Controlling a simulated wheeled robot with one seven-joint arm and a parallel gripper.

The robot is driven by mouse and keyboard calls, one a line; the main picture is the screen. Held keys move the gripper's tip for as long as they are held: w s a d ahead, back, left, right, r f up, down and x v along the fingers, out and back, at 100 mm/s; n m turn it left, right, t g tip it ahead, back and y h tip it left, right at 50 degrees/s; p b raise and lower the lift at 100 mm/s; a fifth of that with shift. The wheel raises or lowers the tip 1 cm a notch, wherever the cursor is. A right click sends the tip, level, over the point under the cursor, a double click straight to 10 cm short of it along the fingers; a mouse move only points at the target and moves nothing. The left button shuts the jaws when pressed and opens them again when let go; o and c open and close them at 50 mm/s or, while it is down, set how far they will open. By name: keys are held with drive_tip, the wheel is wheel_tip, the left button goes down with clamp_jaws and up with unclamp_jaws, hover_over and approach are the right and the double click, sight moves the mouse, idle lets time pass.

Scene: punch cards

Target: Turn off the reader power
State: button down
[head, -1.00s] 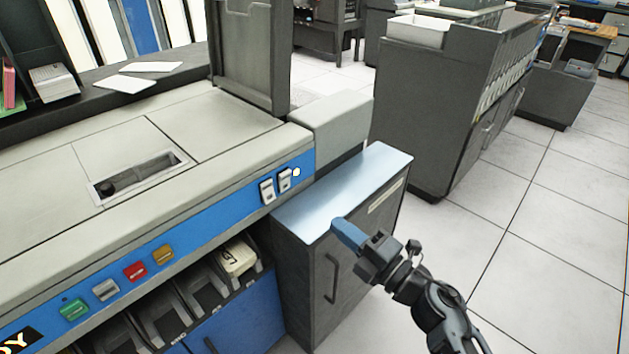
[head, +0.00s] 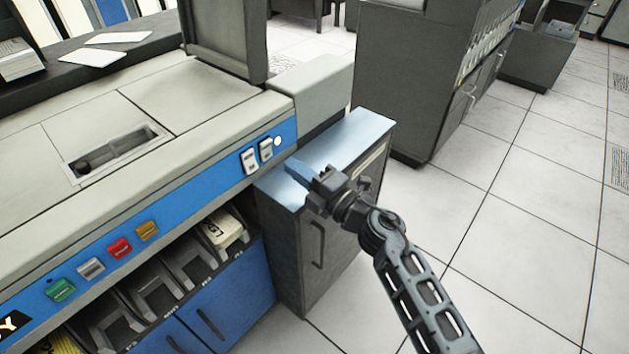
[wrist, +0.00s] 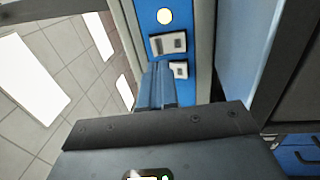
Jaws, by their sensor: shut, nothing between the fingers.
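Two white rocker switches sit at the right end of the reader's blue panel strip, a left one (head: 250,160) and a right one (head: 266,149). Their labels are too small to read. A pale round lamp (head: 278,141) is just right of them and looks lit. The wrist view shows the lamp (wrist: 164,16) and both switches, one (wrist: 168,43) nearer the lamp and one (wrist: 180,69) farther. My gripper (head: 291,167) is shut and empty, its blue fingers pointing toward the switches from the right. In the wrist view the fingertips (wrist: 158,66) overlap the switch area; I cannot tell whether they touch.
A grey cabinet (head: 370,127) with a pale blue top stands right of the reader, below my gripper. Green, white, red (head: 120,248) and amber buttons line the strip farther left, above card pockets (head: 190,264). Tiled floor (head: 490,215) is clear on the right.

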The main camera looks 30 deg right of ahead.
sight(267, 146)
drive_tip(key=x, duration=0.5)
drive_tip(key=shift+w+a, duration=0.15)
drive_tip(key=shift+w, duration=0.15)
drive_tip(key=shift+r, duration=0.2)
drive_tip(key=p, duration=0.2)
drive_tip(key=r+p, duration=0.1)
drive_tip(key=p, duration=0.1)
drive_tip(key=shift+w+g, duration=0.25)
drive_tip(key=shift+g, duration=0.05)
drive_tip(key=shift+f+b, duration=0.45)
drive_tip(key=shift+b, duration=0.15)
drive_tip(key=shift+r, duration=0.1)
